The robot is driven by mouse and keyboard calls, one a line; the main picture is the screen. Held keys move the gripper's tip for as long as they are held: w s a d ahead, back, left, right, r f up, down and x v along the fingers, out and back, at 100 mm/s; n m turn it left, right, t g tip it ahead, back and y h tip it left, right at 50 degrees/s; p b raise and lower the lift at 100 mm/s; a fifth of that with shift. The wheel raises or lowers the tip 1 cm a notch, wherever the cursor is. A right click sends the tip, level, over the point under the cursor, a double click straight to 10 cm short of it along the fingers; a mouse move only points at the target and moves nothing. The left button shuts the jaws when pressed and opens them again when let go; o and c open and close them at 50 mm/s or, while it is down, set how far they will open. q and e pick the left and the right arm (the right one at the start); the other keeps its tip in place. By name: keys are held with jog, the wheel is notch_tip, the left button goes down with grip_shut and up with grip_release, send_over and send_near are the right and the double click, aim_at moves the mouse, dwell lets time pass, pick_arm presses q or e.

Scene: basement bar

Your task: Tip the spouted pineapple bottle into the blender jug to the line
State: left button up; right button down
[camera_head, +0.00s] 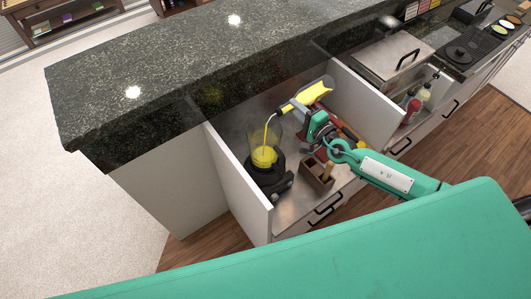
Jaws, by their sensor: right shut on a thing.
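The pineapple bottle (315,93), yellow with a dark base and spout, is tilted with its spout down to the left. A thin yellow stream runs from the spout down into the clear blender jug (275,134). Yellow liquid fills the lower part of the jug, which stands upright on a black base. I cannot make out the line on the jug. My right gripper (318,120) is shut on the bottle, up and to the right of the jug, and hides part of it. My left gripper is not in view.
The blender stands on a steel surface between white side panels (241,188). A brown divided caddy (316,174) sits to its right. A dark stone counter (165,85) runs behind. Squeeze bottles (412,108) stand farther right, near a lidded steel bin (390,56).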

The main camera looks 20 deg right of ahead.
notch_tip(320, 180, down, 4)
jog(key=m+b, duration=0.6)
jog(key=m, duration=0.2)
jog(key=r+m+p, duration=0.1)
jog(key=m, duration=0.1)
jog(key=r+m+p, duration=0.1)
jog(key=m, duration=0.1)
jog(key=r+m, duration=0.2)
jog(key=m, duration=0.1)
jog(key=shift+s+a+r+p, duration=0.1)
jog(key=shift+s+a+p, duration=0.1)
jog(key=shift+a+p, duration=0.2)
jog(key=m, duration=0.1)
jog(key=r+m, duration=0.1)
jog(key=m, duration=0.1)
jog(key=shift+p, duration=0.4)
jog(key=shift+f, duration=0.1)
